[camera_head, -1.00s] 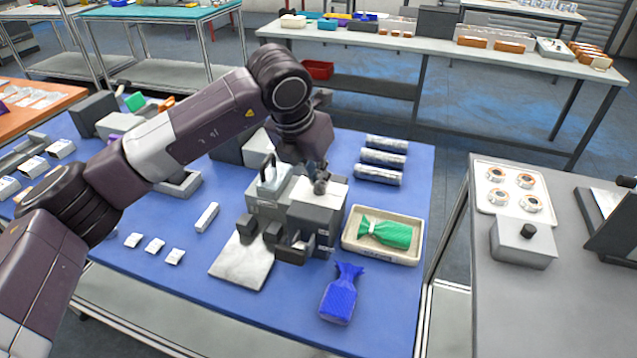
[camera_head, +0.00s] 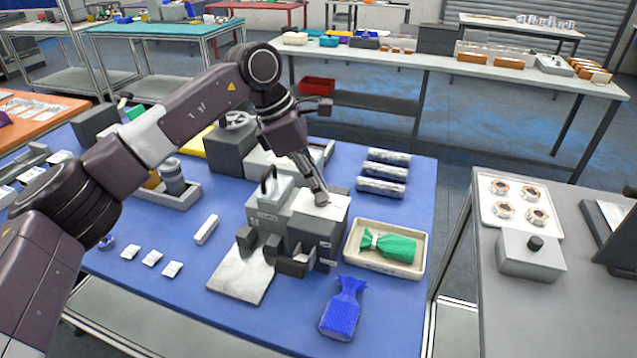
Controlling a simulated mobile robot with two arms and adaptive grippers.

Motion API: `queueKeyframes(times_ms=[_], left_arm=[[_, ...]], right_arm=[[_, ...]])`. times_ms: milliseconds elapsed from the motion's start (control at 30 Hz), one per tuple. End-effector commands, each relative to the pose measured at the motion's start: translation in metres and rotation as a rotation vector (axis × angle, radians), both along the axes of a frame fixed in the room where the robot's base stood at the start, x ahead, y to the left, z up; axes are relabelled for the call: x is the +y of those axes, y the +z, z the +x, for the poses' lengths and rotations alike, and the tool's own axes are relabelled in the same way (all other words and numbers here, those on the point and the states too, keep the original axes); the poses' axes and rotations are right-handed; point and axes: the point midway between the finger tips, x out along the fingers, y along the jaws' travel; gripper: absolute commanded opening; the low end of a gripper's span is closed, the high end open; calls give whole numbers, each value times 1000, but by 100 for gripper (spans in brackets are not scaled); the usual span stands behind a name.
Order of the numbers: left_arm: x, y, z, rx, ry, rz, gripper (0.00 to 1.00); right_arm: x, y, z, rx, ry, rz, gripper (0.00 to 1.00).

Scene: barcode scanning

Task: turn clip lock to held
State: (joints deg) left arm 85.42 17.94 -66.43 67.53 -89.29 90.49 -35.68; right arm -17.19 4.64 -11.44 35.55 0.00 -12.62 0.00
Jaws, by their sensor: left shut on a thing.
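A grey clip machine (camera_head: 315,240) stands on the blue table, with a pale top plate (camera_head: 333,207), dark blocks at its front and a metal plate (camera_head: 242,275) before it. My left gripper (camera_head: 321,199) comes down from above, its narrow fingers together at the top plate. They are shut on a small dark part there, which looks like the clip lock knob and is mostly hidden by the fingertips. I cannot read which way the lock is turned. My right gripper is not in view.
A cream tray (camera_head: 349,254) with a green tied bag (camera_head: 394,245) is right of the machine. A blue bag (camera_head: 341,310) lies in front. Several silver rolls (camera_head: 382,186) lie behind. A grey side table (camera_head: 490,310) stands at right.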

Motion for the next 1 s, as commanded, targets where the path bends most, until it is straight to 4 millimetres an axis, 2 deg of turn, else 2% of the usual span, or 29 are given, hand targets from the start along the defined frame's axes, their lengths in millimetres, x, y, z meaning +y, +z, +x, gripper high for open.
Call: queueKeyframes(times_ms=[200,500,1000], left_arm=[[0,4,3,-2,-178,-1,0],[0,4,4,-5,-350,0,0],[0,2,4,-8,-423,1,0]], right_arm=[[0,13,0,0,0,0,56],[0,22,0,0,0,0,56],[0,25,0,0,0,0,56]])
